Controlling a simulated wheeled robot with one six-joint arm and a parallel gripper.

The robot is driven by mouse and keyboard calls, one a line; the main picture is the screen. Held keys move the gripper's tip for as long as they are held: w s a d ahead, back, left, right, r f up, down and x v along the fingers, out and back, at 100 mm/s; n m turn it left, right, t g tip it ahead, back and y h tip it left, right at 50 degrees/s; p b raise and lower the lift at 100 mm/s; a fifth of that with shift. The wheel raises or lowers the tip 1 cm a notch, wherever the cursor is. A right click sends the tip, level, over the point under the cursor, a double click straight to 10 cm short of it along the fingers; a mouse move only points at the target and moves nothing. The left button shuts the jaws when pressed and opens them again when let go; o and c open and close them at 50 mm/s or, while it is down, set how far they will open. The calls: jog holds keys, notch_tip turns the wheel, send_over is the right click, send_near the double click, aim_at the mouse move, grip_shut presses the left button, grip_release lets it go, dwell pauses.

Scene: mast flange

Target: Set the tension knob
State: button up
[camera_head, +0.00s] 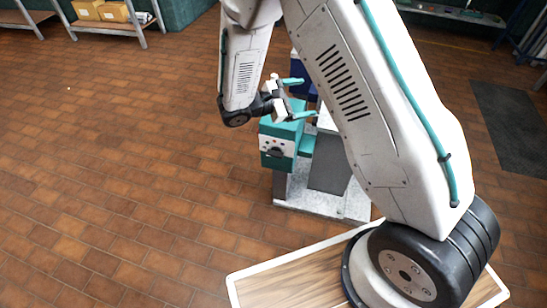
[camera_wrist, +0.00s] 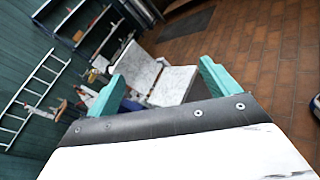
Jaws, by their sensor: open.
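A teal and grey machine (camera_head: 307,143) stands on a pale speckled base plate on the floor. Its front has a white panel with a small dark knob (camera_head: 277,151), likely the tension knob; its setting is too small to read. My gripper (camera_head: 299,98) is above the machine's teal head, apart from the knob. Its two teal fingers are spread with nothing between them. In the wrist view the open fingers (camera_wrist: 163,83) frame pale speckled surfaces (camera_wrist: 172,86) beyond them. The knob does not show in that view.
My arm covers part of the machine's right side. A shelf with cardboard boxes (camera_head: 101,11) is at the back left. A dark mat (camera_head: 513,122) lies at the right. A ladder (camera_wrist: 33,103) shows in the wrist view. The tiled floor left of the machine is clear.

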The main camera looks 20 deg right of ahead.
jog(key=w+a+f+n+t, duration=0.3)
jog(key=f+n+t, duration=0.1)
jog(key=f, duration=0.5)
jog(key=n+t+y, duration=0.6)
jog(key=n+t, duration=0.3)
jog(key=n, duration=0.2)
send_near(274, 156)
jog(key=x, duration=0.9)
jog(key=shift+w+d+f, duration=0.1)
jog(key=shift+w, duration=0.2)
jog(key=c, duration=1)
